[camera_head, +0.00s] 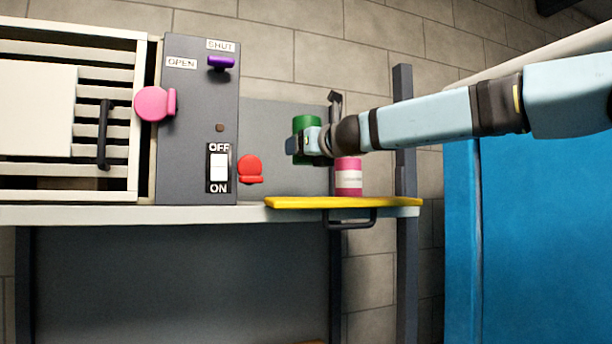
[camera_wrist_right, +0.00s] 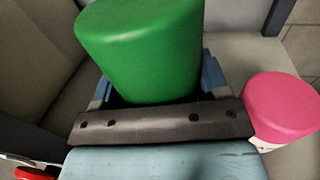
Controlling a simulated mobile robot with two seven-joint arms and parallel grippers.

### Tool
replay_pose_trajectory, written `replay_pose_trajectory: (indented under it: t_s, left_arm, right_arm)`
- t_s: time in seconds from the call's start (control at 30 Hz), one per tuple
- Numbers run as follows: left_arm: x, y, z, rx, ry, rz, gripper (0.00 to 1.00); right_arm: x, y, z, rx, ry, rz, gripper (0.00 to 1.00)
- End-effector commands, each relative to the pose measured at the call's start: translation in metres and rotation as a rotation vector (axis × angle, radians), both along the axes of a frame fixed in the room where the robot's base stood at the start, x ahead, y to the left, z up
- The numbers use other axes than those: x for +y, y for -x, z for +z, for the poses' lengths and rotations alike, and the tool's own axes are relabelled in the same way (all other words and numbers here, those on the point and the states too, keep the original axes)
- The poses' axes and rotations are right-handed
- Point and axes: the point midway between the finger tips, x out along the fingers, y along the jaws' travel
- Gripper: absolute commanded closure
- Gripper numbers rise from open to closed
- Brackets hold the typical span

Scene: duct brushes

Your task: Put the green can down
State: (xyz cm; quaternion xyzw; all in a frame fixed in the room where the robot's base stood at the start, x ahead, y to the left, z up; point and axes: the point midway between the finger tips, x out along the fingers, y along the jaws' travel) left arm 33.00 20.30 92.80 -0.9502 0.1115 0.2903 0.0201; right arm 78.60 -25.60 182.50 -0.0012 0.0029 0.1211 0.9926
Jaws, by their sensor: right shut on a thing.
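The green can (camera_head: 303,124) is in my right gripper (camera_head: 309,142), above the yellow board (camera_head: 300,202) in the head view. In the right wrist view the green can (camera_wrist_right: 150,45) fills the top middle, between the jaws of the right gripper (camera_wrist_right: 155,95). The gripper is shut on it. The can looks roughly upright and clear of the shelf. My left gripper is not in view.
A pink can with a white band (camera_head: 348,177) stands behind the yellow board, to the right below the green can. A red knob (camera_head: 250,170) and the grey switch panel (camera_head: 198,110) are on the left. A blue cabinet (camera_head: 540,230) is at right.

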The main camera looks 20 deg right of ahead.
Motion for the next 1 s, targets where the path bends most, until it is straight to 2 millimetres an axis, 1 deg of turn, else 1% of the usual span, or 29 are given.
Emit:
replay_pose_trajectory:
  t_s: [0.07, 0.1, 0.27, 0.5, 0.83, 1.0]
  left_arm:
    - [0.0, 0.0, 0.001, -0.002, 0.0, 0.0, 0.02]
    - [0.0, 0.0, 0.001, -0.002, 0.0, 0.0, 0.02]
    - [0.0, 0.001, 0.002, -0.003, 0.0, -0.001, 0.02]
    - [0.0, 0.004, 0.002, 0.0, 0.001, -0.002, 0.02]
    - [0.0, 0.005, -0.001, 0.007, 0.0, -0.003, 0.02]
    - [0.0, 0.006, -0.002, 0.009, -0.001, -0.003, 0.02]
  right_arm:
    - [0.0, 0.0, -0.005, -0.001, 0.0, 0.002, 0.7]
    - [0.0, 0.0, -0.014, 0.003, -0.003, 0.004, 0.7]
    - [0.001, 0.0, -0.025, 0.002, -0.003, 0.003, 0.7]
    - [0.0, 0.0, -0.057, 0.001, -0.004, 0.002, 0.7]
    - [0.001, 0.001, -0.059, -0.004, -0.002, 0.002, 0.7]
    - [0.001, 0.0, -0.065, -0.003, -0.002, 0.001, 0.7]
